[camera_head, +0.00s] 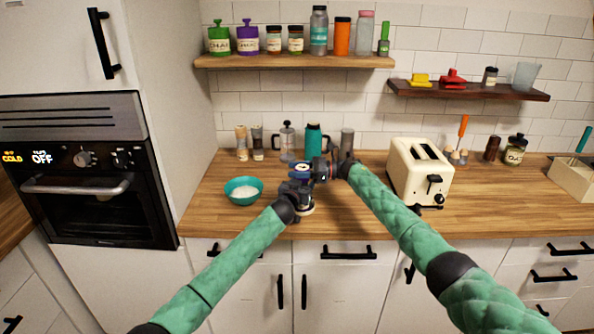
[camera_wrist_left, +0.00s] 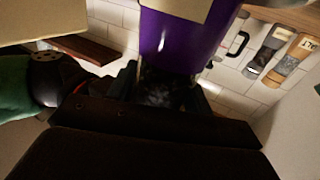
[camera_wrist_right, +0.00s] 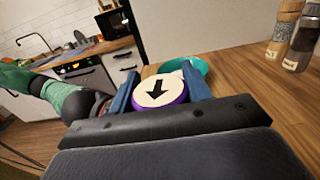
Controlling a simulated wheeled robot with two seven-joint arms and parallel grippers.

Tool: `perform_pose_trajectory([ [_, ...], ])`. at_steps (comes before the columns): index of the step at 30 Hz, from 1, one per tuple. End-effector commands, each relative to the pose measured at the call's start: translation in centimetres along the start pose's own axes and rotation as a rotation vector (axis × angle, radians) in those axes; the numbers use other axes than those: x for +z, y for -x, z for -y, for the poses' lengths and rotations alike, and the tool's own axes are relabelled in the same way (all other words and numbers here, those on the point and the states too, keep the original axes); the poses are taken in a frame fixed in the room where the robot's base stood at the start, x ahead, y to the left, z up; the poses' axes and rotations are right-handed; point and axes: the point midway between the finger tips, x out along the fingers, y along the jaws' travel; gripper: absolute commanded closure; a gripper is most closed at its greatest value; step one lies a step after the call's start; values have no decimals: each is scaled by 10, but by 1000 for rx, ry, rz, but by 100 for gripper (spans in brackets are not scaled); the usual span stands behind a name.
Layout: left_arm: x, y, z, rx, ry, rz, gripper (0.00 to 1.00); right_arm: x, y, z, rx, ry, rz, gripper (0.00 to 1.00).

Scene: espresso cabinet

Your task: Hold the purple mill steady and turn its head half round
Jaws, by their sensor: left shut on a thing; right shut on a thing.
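The purple mill (camera_wrist_left: 182,40) stands on the counter, largely hidden by my grippers in the head view. My right gripper (camera_head: 318,170) is higher and shut on the mill's head. In the right wrist view the head (camera_wrist_right: 158,90) is a white disc with a black arrow and a purple rim. It sits between my blue fingers, and the arrow points toward the bottom of that picture.
A teal bowl (camera_head: 243,189) with white contents stands left of the mill. A cream toaster (camera_head: 419,172) stands to the right. A French press (camera_head: 287,141), a teal flask (camera_head: 313,140) and two grinders (camera_head: 249,142) stand behind. Wall shelves (camera_head: 295,61) hang above.

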Motion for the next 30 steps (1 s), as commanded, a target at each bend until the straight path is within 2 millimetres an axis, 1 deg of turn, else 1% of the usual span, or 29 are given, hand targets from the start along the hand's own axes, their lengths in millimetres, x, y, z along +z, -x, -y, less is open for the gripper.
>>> perform_pose_trajectory([
  [5,1,0,0,1,-1,0,87,0,1,1,-28,1,-2,74],
  [11,1,0,-1,1,-2,0,86,-1,1,2,-121,0,-2,74],
  [24,1,0,-2,2,-1,0,86,-1,3,8,-451,0,-4,74],
  [30,1,0,-2,2,-1,0,86,-1,5,11,-568,1,-7,74],
])
